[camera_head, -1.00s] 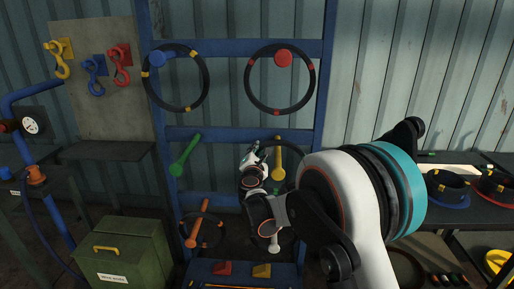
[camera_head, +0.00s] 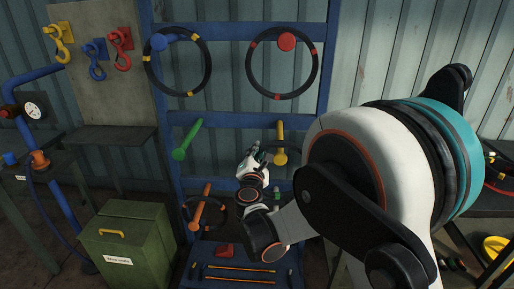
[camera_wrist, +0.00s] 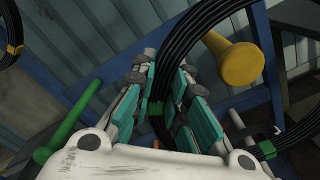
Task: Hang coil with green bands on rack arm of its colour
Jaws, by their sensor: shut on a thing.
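The coil with green bands is a black ring; it shows in the wrist view (camera_wrist: 178,72), with one green band between my fingers and another at lower right. My gripper (camera_wrist: 165,65) is shut on the coil's side. In the head view my gripper (camera_head: 254,153) is in front of the rack, between the green and yellow arms, and much of the coil is hidden by my arm. The green rack arm (camera_head: 187,140) is free, left of my gripper; it also shows at left in the wrist view (camera_wrist: 77,118). The coil is apart from it.
The yellow rack arm (camera_head: 280,143) is empty, close right of my gripper. Yellow-banded (camera_head: 206,75) and red-banded coils (camera_head: 251,72) hang on the upper blue and red arms. An orange arm (camera_head: 199,210) with a coil sits below. A green box (camera_head: 128,245) stands at lower left.

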